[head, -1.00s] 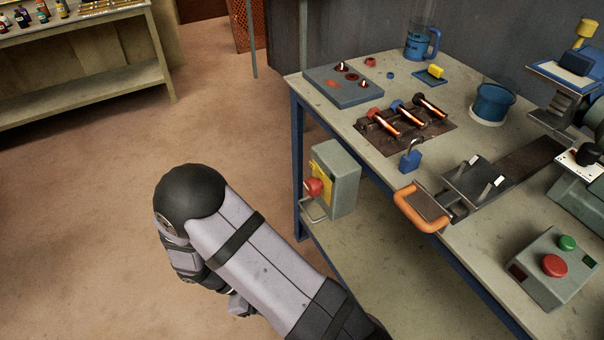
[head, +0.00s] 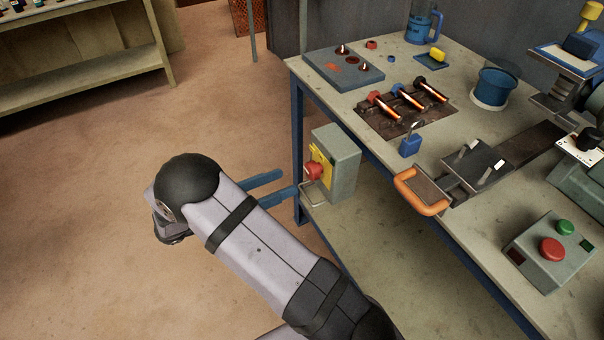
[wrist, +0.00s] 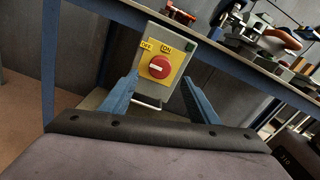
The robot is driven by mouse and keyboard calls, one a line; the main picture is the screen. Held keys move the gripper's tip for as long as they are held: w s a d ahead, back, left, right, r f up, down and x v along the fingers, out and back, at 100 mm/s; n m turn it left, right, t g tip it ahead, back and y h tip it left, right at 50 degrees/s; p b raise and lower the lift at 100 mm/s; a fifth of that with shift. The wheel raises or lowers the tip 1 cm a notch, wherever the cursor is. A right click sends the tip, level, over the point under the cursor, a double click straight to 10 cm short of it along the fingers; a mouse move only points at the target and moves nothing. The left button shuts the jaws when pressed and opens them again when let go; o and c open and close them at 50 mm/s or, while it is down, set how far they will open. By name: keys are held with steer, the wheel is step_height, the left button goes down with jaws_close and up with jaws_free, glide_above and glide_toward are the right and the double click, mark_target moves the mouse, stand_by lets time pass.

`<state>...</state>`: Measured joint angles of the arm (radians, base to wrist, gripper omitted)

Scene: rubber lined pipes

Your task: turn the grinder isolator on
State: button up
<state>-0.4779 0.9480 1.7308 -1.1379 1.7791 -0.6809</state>
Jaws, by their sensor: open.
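The grinder isolator is a grey-green box (head: 343,160) on the side of the bench below its top. It has a yellow plate (wrist: 171,52) marked OFF and ON and a red rotary knob (wrist: 159,67) with a pale bar across it. The bar lies roughly level in the wrist view, toward the OFF side. A metal hasp loop (head: 313,194) hangs below the knob. My gripper (head: 282,183) is open, with two blue fingers pointing at the isolator. In the wrist view the fingers (wrist: 158,88) stand either side of the knob, apparently short of it, with nothing between them.
The bench top (head: 455,180) overhangs the isolator. On it are a blue padlock (head: 411,144), an orange handle (head: 421,191) and a push-button box (head: 550,252). A blue bench leg (head: 298,150) stands left of the isolator. The floor (head: 90,230) at left is clear.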

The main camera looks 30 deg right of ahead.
mark_target(308, 172)
steer(key=shift+d, duration=3.4)
steer(key=c, duration=1)
